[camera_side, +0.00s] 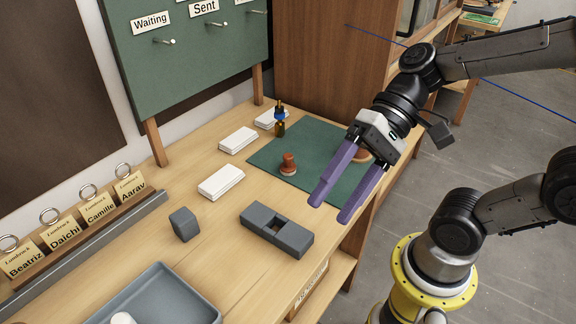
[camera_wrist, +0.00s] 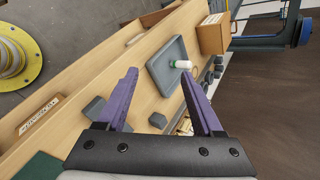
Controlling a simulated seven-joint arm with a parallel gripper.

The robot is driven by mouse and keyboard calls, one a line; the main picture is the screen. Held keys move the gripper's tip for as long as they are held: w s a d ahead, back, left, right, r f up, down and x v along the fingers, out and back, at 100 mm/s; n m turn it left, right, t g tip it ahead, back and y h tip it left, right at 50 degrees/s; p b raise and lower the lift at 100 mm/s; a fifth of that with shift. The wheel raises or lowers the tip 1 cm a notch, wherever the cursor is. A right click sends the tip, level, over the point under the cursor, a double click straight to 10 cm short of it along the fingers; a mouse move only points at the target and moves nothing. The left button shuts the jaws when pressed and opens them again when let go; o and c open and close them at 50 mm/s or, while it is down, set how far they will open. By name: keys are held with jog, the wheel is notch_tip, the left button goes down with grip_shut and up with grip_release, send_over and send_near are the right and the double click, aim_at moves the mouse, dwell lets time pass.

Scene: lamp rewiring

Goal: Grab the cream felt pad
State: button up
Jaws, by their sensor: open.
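I cannot pick out a cream felt pad for certain. In the side view, three white slabs lie on the table: a near one (camera_side: 221,182), a middle one (camera_side: 238,140) and a far one (camera_side: 268,119); I cannot tell if any is felt. In the wrist view, a small tan ring (camera_wrist: 195,72) shows by the tray; its material is unclear. My gripper (camera_side: 329,211), with purple fingers, is open and empty above the table's front edge, right of the grey slotted block. In the wrist view, its fingers (camera_wrist: 160,73) stand apart, with nothing between them.
A green mat (camera_side: 318,146) holds a reddish-brown knobbed piece (camera_side: 288,164); a dark bottle (camera_side: 280,125) stands at its back. A grey slotted block (camera_side: 277,230), grey cube (camera_side: 184,224) and grey tray (camera_side: 160,292) stand nearer. Name tags (camera_side: 99,208) line the left. Bare wood separates them.

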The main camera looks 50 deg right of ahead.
jog(key=w+a+r+m+t+y, duration=0.1)
jog(key=w+r+m+t+y, duration=0.1)
jog(key=w+m+y, duration=0.3)
jog(key=m+t+h, duration=1.2)
jog(key=m+t, duration=0.2)
jog(key=m, duration=0.9)
send_over(288, 163)
jog(key=s+d, duration=0.2)
jog(key=s, duration=0.2)
notch_tip(288, 163, down, 14)
jog(key=f, duration=0.7)
jog(key=shift+w+a+f, duration=0.2)
jog(key=shift+w+f, duration=0.05)
jog(key=shift+w+a+f+n, duration=0.1)
jog(key=shift+w+f+n, duration=0.05)
jog(key=shift+w, duration=0.25)
jog(key=shift+w+a+f+n, duration=0.1)
jog(key=shift+w+n, duration=0.05)
jog(key=shift+w, duration=0.2)
jog(key=shift+w+a, duration=0.2)
jog(key=shift+w, duration=0.8)
jog(key=shift+w+a, duration=0.15)
jog(key=shift+w, duration=0.8)
jog(key=shift+w+a, duration=0.2)
jog(key=shift+w, duration=0.8)
grip_shut()
